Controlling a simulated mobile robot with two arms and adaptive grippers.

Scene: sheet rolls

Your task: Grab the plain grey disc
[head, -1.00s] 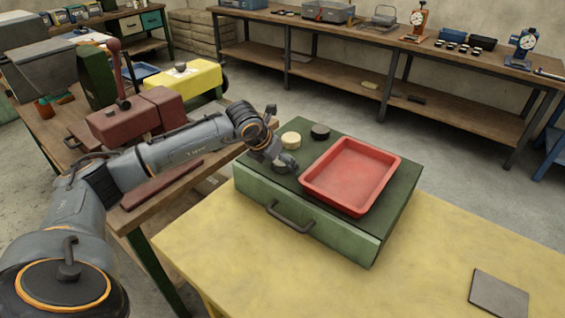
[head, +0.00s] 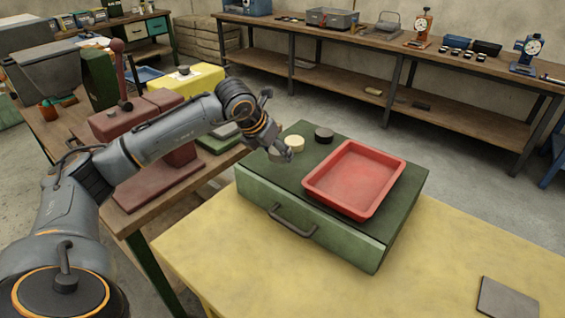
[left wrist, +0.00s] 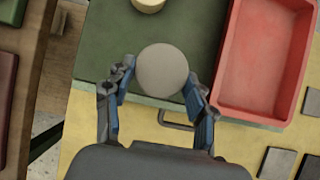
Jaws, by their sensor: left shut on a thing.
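The plain grey disc (left wrist: 162,70) is between the fingers of my left gripper (left wrist: 161,82) in the left wrist view, above the green box top. My left gripper is shut on it. In the head view my left gripper (head: 282,152) is over the left back part of the green box (head: 320,228); the disc is hard to make out there. A cream disc (head: 294,142) and a black disc (head: 323,135) are on the box just beyond. The cream disc also shows at the top of the left wrist view (left wrist: 148,4). My right gripper is not in view.
A red tray (head: 354,180) sits on the box, right of the gripper. The box stands on a yellow table (head: 440,265) with a grey plate (head: 507,297) at its right. A wooden bench with a dark red press (head: 150,190) is at left.

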